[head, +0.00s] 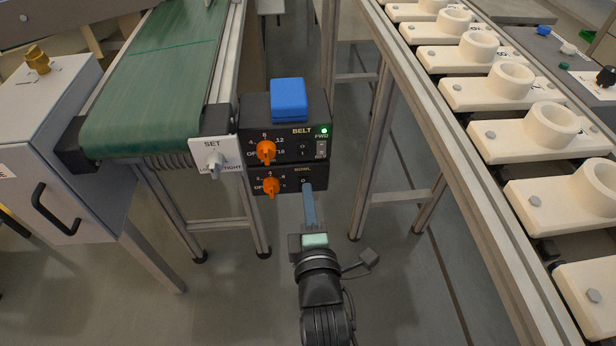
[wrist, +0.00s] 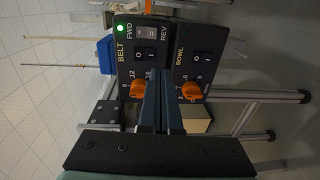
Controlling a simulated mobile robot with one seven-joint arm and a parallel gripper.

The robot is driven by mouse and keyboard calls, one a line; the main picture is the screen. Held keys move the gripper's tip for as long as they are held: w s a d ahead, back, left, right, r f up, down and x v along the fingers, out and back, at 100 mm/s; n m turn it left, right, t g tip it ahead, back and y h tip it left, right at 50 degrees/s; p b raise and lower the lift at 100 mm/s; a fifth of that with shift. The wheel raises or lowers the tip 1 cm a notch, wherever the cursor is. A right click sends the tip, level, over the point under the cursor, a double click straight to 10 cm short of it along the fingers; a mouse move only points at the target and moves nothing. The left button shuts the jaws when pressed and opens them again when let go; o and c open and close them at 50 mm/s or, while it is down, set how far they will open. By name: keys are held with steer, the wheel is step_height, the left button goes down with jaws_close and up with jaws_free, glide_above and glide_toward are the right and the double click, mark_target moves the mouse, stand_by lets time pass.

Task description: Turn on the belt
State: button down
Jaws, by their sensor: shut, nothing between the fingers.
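The black BELT control box (head: 285,153) hangs at the end of the green belt (head: 165,75). It has an orange dial (head: 266,150), a black rocker switch (head: 304,148) marked O and I, and a lit green light (head: 324,130) by FWD. The wrist view shows this rocker (wrist: 146,55) too; I cannot tell which way it is pressed. The BOWL box (head: 289,170) sits directly below, with its own dial (head: 271,187) and rocker (wrist: 203,57). My gripper (head: 308,187) is shut and empty, its tips by the BOWL rocker in the head view; contact is unclear.
A blue box (head: 289,98) sits on the BELT box. A white SET plate (head: 215,154) with a grey knob is to its left. A rail of white cups (head: 549,127) runs along the right. Metal legs stand on both sides.

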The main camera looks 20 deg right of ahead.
steer(key=p+v, duration=0.1)
steer(key=v, duration=0.5)
steer(key=shift+s+f, duration=0.25)
steer(key=shift+f, duration=0.45)
steer(key=shift+a, duration=0.1)
steer(key=w+a+r+m+t, duration=0.2)
steer(key=r+m, duration=0.1)
steer(key=r, duration=0.8)
steer(key=w+a+r+m+t+y, duration=0.1)
steer(key=w+a+r+m+t, duration=0.15)
steer(key=r, duration=0.95)
steer(key=w+a+r+m+t, duration=0.2)
steer(key=w+r+m, duration=0.1)
steer(key=r, duration=0.8)
steer(key=s+a+r+m+t+y, duration=0.25)
steer(key=s+r, duration=0.25)
steer(key=r, duration=0.5)
steer(key=s+a+r+m+t+y, duration=0.1)
steer(key=s+a+r+m+t, duration=0.3)
steer(key=r, duration=0.7)
step_height(320, 180, up, 38)
steer(key=s+g+p, duration=0.1)
steer(key=g+p, duration=0.1)
steer(key=p, duration=3.7)
steer(key=shift+s+d, duration=0.15)
steer(key=shift+s, duration=0.1)
